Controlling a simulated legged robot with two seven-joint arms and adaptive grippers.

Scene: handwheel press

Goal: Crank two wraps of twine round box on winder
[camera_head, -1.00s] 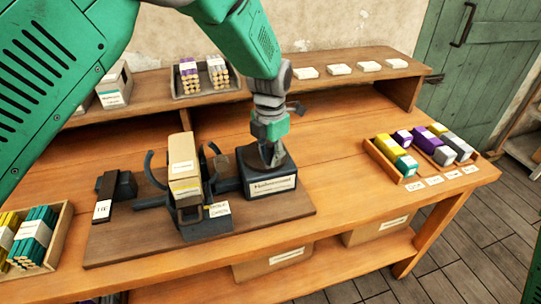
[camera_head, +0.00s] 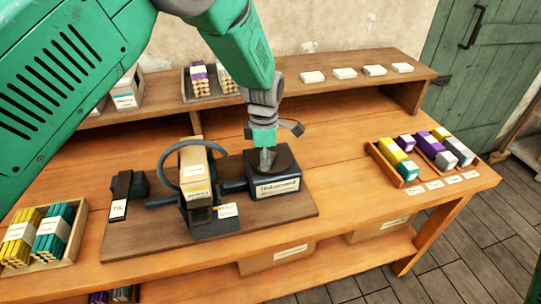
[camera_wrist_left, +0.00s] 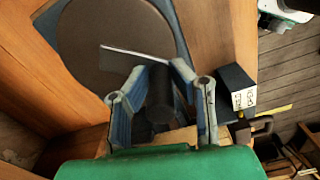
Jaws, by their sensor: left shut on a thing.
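A tan box (camera_head: 194,172) stands upright in the dark winder (camera_head: 214,226) on a brown base board. A dark curved ring (camera_head: 170,156) loops around the box's upper part. To its right is a black labelled block (camera_head: 278,188) with a round dark crank disc on top. My left gripper (camera_head: 266,158) points down at this disc. In the left wrist view its fingers (camera_wrist_left: 155,85) are shut on the dark cylindrical crank knob (camera_wrist_left: 159,98), with the disc (camera_wrist_left: 112,35) beyond and a thin pale line on it. I cannot make out twine on the box. My right gripper is not in view.
A small black labelled block (camera_head: 122,192) sits on the board's left. A tray of yellow and teal bundles (camera_head: 72,245) is at the left. A tray of coloured blocks (camera_head: 378,153) is at the right. A raised shelf (camera_head: 330,88) runs behind; the table between is clear.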

